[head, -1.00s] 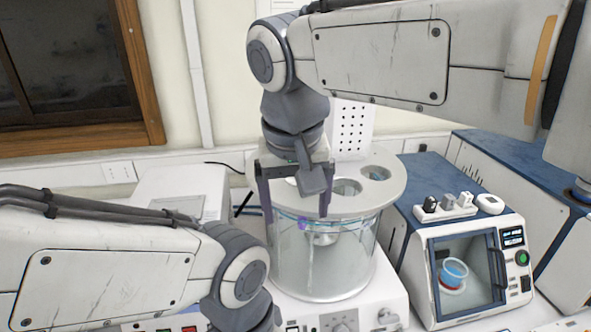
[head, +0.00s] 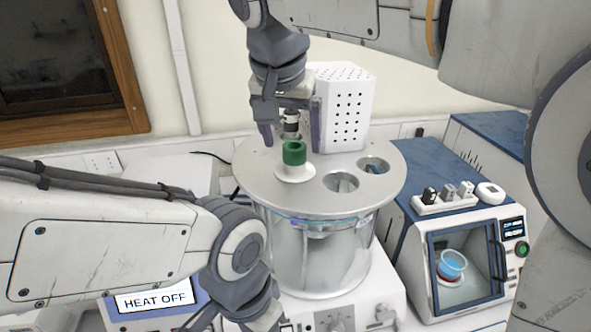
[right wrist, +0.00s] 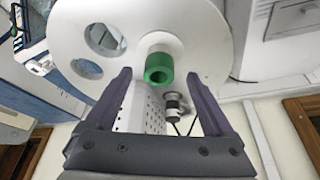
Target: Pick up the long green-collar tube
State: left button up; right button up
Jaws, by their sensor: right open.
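The green collar (head: 294,153) stands upright in a white flange on the round lid of a glass bath (head: 310,255); the tube below the lid is not clearly seen. In the right wrist view the collar (right wrist: 159,68) shows as a hollow green ring just ahead of the gap between the fingers. My right gripper (head: 291,138) is open and empty, pointing down above and slightly behind the collar, not around it. It also shows in the right wrist view (right wrist: 158,76). My left arm comes in at lower left, and its gripper is out of view.
The lid (head: 250,170) has two open holes to the right of the collar. A white perforated box (head: 345,110) stands close behind. A blue-topped machine (head: 465,245) with a windowed chamber is at right. A "HEAT OFF" display (head: 156,300) is at lower left.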

aim_at(294, 147)
jog(key=x, duration=0.3)
jog(key=shift+w+d+f, duration=0.1)
jog(key=shift+w, duration=0.1)
jog(key=shift+c, duration=0.3)
grip_shut()
